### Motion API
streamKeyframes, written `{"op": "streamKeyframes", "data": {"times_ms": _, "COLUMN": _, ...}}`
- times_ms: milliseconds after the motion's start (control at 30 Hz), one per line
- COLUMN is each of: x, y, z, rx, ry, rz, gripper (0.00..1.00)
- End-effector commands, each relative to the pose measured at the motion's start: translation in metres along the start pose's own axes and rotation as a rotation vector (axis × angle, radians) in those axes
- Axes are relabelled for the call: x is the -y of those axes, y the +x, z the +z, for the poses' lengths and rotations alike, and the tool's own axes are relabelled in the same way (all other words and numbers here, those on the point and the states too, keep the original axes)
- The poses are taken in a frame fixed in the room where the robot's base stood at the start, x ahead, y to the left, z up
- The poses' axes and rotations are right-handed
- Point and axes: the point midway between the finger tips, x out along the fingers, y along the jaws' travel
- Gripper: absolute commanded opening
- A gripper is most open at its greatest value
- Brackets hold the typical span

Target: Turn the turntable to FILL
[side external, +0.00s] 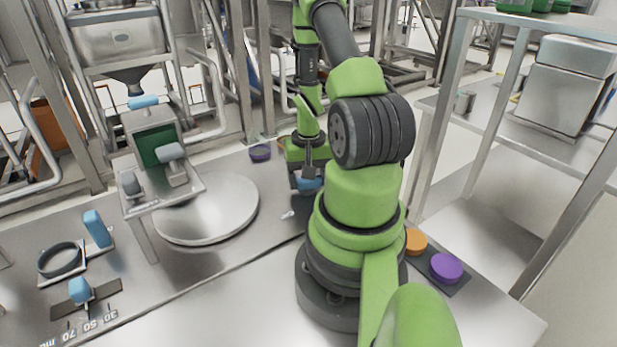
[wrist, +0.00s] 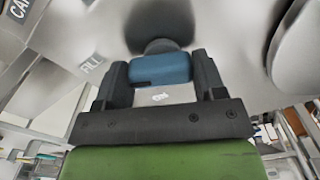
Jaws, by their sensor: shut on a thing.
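The turntable (side external: 205,212) is a round, bare metal disc on the bench, left of my arm in the side view. A blue handle (wrist: 160,70) on a dark round stem sits between my fingers in the wrist view. My gripper (wrist: 160,77) points down and is shut on this blue handle. In the side view my gripper (side external: 308,172) is low at the bench, right of the disc, with a little of the blue handle (side external: 308,185) showing below it. A FILL label (wrist: 91,65) lies on the metal left of the handle, and a partly cut-off label beginning CAP (wrist: 18,9) is farther left.
A metal stand with a green-fronted box (side external: 156,146) and blue handles rises left of the disc. A dark ring (side external: 60,259) and blue levers are at the front left. Orange (side external: 415,240) and purple (side external: 446,267) buttons are right of my base.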

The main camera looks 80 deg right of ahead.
Motion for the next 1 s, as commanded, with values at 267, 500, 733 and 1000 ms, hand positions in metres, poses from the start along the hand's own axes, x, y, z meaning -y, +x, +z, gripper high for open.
{"op": "streamKeyframes", "data": {"times_ms": 267, "x": 0.000, "y": 0.000, "z": -0.001, "rx": -0.004, "ry": -0.008, "rz": 0.000, "gripper": 0.40}}
{"op": "streamKeyframes", "data": {"times_ms": 500, "x": 0.000, "y": 0.000, "z": -0.001, "rx": -0.002, "ry": -0.005, "rz": 0.000, "gripper": 0.89}}
{"op": "streamKeyframes", "data": {"times_ms": 733, "x": 0.000, "y": -0.004, "z": -0.001, "rx": -0.003, "ry": -0.004, "rz": 0.000, "gripper": 0.89}}
{"op": "streamKeyframes", "data": {"times_ms": 1000, "x": 0.000, "y": -0.041, "z": -0.002, "rx": -0.009, "ry": -0.004, "rz": -0.001, "gripper": 0.89}}
